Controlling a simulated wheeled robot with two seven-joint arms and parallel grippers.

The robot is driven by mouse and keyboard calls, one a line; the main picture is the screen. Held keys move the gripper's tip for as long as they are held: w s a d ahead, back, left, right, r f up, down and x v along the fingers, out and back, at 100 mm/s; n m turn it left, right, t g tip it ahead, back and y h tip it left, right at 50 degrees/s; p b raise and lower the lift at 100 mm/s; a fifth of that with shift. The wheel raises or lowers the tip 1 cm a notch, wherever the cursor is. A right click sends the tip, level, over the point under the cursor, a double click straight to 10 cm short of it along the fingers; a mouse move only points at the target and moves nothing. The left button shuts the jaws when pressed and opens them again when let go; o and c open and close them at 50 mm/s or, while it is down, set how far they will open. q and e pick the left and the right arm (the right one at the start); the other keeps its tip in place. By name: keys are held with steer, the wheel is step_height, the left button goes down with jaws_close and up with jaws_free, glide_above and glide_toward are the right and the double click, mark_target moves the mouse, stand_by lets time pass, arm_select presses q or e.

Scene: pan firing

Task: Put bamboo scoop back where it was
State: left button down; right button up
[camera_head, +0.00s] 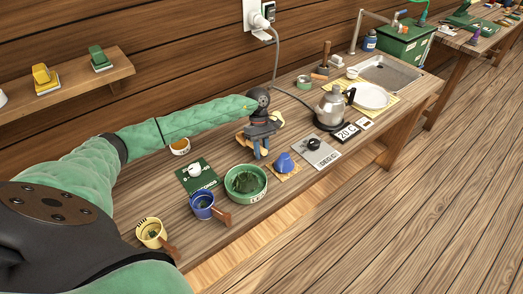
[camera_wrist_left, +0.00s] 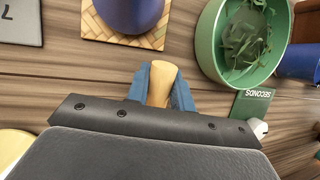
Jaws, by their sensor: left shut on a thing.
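My left gripper (camera_head: 261,148) is shut on a tan piece that looks like the bamboo scoop (camera_head: 241,138), above the workbench behind the green bowl. In the left wrist view, the tan rounded end of the scoop (camera_wrist_left: 161,78) sits between the blue fingers of my left gripper (camera_wrist_left: 161,92). The rest of the scoop is mostly hidden by the gripper. The green bowl (camera_head: 258,194) holds green leaves and stands just in front of the gripper; it also shows in the left wrist view (camera_wrist_left: 210,48). My right gripper is not in view.
A blue cup (camera_head: 286,163) stands on a woven mat right of the bowl. A dial plate (camera_head: 322,156) and a kettle (camera_head: 331,112) are farther right. A wooden shelf (camera_head: 75,82) hangs on the wall.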

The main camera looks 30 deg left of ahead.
arm_select(q)
steer(key=shift+f, duration=0.15)
steer(key=c, duration=1.2)
jaws_free()
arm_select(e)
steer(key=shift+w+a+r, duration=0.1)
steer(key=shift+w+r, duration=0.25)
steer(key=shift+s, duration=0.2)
